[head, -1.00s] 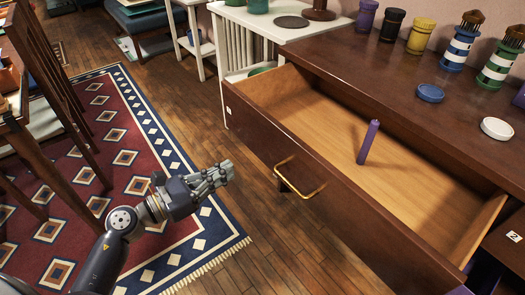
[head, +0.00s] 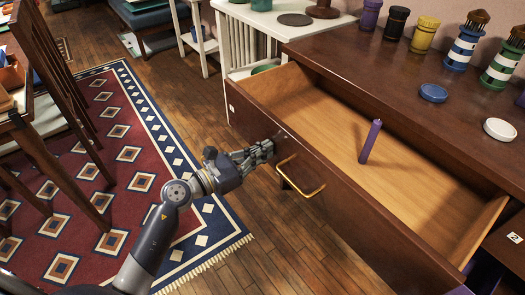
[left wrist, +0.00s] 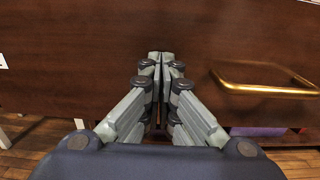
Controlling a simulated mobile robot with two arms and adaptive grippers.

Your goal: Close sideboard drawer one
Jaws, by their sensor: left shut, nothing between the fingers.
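The sideboard drawer (head: 340,205) is pulled far out of the dark wooden sideboard (head: 400,75). A purple candle (head: 370,141) stands slightly tilted inside it. Its brass handle (head: 302,178) is on the front face. My left gripper (head: 271,147) is shut and empty, with its fingertips at the drawer front, left of the handle. In the left wrist view, the shut fingertips (left wrist: 160,56) point at the dark drawer front (left wrist: 80,60), with the brass handle (left wrist: 265,82) to their right. I cannot tell whether they touch the wood. My right gripper is not in view.
Jars, striped lighthouse-like figures (head: 462,48) and two lids, one blue (head: 433,93), stand on the sideboard top. A white shelf unit (head: 260,25) stands beyond the drawer. A patterned rug (head: 120,150) and wooden chair (head: 50,80) lie to the left. Floor before the drawer is clear.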

